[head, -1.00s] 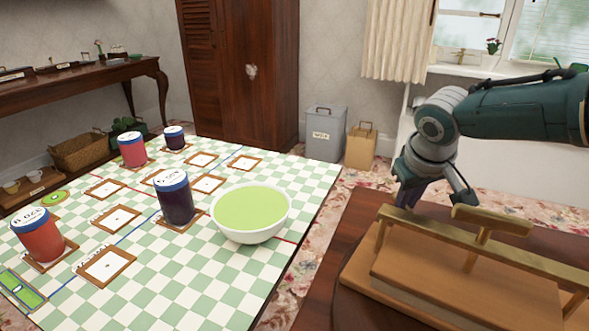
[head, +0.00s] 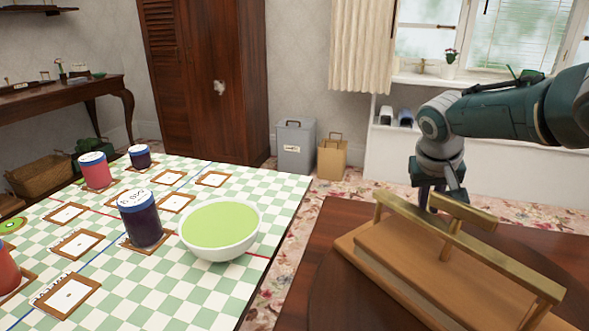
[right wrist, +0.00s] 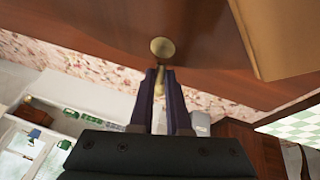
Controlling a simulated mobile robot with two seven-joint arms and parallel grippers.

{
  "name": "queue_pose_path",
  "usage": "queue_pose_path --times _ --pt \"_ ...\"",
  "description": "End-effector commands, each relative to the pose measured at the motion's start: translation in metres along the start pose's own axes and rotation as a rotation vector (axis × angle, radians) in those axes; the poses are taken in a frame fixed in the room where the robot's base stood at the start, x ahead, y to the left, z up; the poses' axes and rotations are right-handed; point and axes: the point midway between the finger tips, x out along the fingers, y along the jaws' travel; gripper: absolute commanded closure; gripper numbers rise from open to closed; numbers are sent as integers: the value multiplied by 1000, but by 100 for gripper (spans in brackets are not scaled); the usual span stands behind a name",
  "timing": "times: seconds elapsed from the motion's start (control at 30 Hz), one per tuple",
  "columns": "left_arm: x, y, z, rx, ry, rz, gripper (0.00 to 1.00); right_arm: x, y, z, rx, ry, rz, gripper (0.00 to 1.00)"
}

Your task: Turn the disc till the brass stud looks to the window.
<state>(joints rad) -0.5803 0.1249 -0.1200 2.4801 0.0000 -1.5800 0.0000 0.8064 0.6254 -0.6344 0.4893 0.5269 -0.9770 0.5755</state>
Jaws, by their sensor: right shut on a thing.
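The disc (head: 325,290) is dark brown wood, set in the table at the right of the head view. A tan wooden block (head: 440,275) with a brass rail (head: 480,245) stands on it. My right gripper (head: 436,203) is at the disc's far side, behind the rail. In the right wrist view a brass stud (right wrist: 162,48) with a round head shows at the fingertips, and my right gripper (right wrist: 160,85) is shut on its stem. The stud is hidden in the head view. The window (head: 480,35) is at the back right. My left gripper is not in view.
A checked table (head: 190,300) on the left holds a white bowl (head: 220,248), a dark jar (head: 140,222), other jars and several small frames. A grey bin (head: 296,148) and a tan bag (head: 332,158) stand on the floor behind.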

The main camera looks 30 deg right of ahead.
Motion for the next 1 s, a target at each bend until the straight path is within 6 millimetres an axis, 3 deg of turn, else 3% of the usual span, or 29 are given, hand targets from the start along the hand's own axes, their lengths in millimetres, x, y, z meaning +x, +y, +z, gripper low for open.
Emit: queue_pose_path --times 0.4,0.97,1.0 --pt "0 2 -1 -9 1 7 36 4 23 3 95 -20 40 100" --pt "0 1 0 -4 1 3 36 5 26 3 109 -22 46 100" --pt "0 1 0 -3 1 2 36 5 26 3 109 -22 46 83"
